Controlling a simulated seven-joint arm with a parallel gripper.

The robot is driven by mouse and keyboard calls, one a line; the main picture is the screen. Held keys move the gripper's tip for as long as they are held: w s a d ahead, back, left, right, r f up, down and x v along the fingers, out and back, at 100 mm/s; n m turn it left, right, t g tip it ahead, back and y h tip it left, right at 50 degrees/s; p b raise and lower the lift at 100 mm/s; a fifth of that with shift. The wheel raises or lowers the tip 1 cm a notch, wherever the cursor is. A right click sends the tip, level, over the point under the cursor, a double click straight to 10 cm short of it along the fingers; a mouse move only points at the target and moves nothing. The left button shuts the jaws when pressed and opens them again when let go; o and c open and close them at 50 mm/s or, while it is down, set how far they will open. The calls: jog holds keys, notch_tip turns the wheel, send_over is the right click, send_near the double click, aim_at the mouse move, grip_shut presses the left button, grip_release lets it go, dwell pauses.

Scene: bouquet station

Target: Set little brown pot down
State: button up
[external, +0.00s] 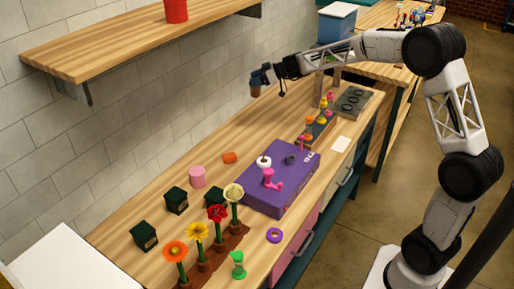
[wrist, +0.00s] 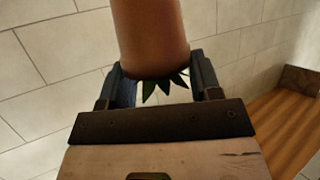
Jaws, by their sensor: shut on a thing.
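My gripper (external: 262,77) is shut on a little brown pot (wrist: 150,35), which sits between its two fingers in the wrist view. Pointed green leaves (wrist: 163,87) show below the pot's edge there. In the external view the pot (external: 256,90) looks small and hangs in the air at the gripper's tip, above the far part of the wooden worktop (external: 235,125) and close to the tiled wall. The pot's far end is cut off by the top of the wrist view.
A purple case (external: 252,192) with small items lies mid-worktop. Potted flowers (external: 198,245), dark green boxes (external: 176,201) and a pink cylinder (external: 197,176) stand nearer the camera. A wooden shelf (external: 130,45) with a red pot (external: 176,11) is on the wall. Worktop below the gripper looks clear.

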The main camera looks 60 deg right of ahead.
jog(key=d+m+h, duration=1)
jog(key=d+h, duration=0.1)
jog(key=d, duration=0.1)
jog(key=shift+w+d+f+t+h, duration=0.25)
jog(key=shift+w+f+t+h, duration=0.05)
jog(key=shift+w+f, duration=0.15)
jog(key=shift+d, duration=0.1)
jog(key=shift+s+d+r+m+g+h, duration=0.35)
jog(key=shift+d+r+m+g+h, duration=0.1)
jog(key=shift+d+m+h, duration=0.35)
jog(key=shift+s+d+r+m+g+h, duration=0.3)
jog(key=shift+s+d+m+g+h, duration=0.15)
jog(key=shift+d+m+h, duration=0.3)
jog(key=shift+s+d+r+m+g+h, duration=0.3)
jog(key=shift+d+r+m+g+h, duration=0.15)
jog(key=shift+d+m+h, duration=0.3)
notch_tip(320, 180, down, 11)
dwell(0.5)
jog(key=shift+d+f, duration=0.1)
jog(key=shift+f, duration=0.05)
jog(key=shift+f, duration=2.85)
